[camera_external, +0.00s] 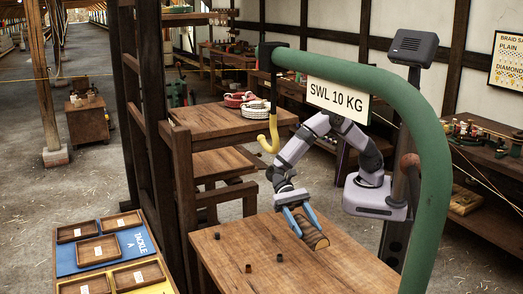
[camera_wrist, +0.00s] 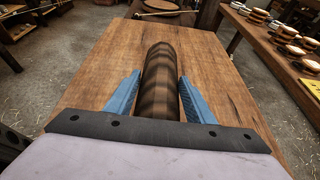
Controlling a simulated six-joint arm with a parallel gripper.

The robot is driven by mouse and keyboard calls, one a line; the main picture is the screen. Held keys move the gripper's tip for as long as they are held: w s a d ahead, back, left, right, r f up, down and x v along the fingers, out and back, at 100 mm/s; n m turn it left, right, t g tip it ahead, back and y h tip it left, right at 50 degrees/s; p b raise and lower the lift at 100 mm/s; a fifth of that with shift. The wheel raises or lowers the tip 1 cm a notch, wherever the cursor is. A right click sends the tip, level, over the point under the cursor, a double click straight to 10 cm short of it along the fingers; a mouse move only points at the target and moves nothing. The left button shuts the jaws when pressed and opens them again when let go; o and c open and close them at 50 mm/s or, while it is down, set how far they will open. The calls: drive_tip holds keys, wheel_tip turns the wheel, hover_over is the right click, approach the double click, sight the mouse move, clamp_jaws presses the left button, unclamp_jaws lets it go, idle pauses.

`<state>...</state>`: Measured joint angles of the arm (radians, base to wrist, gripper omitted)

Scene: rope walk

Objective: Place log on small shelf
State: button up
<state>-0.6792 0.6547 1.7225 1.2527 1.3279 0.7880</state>
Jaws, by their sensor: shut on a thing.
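A short brown log (camera_external: 316,240) is between the blue fingers of my gripper (camera_external: 309,230), low over the wooden table. In the wrist view the log (camera_wrist: 161,62) is dark with banded shading and points away from me, with a finger of my gripper (camera_wrist: 160,82) on each side. The gripper is shut on it. I cannot tell whether the log touches the tabletop. A low wooden shelf (camera_external: 222,164) sits left of my arm, beneath a higher wooden top (camera_external: 225,122); I cannot tell for certain that it is the small shelf.
The table (camera_external: 225,250) carries several small dark pegs near its left side. A green curved post (camera_external: 417,170) with a yellow hook (camera_external: 271,138) and a weight sign (camera_external: 338,97) arches over the area. Dark upright posts stand by the shelf. Trays (camera_external: 98,250) lie at lower left.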

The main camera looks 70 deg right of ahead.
sight(306, 264)
drive_tip(key=shift+n+h, duration=0.3)
drive_tip(key=a, duration=0.1)
drive_tip(key=s+a, duration=0.1)
drive_tip(key=a, duration=0.1)
drive_tip(key=shift+s+a, duration=0.35)
drive_tip(key=shift+a, duration=0.05)
drive_tip(key=shift+g, duration=0.3)
drive_tip(key=shift+f, duration=4.95)
drive_tip(key=shift+f, duration=0.15)
drive_tip(key=o, duration=1.3)
drive_tip(key=shift+o, duration=0.2)
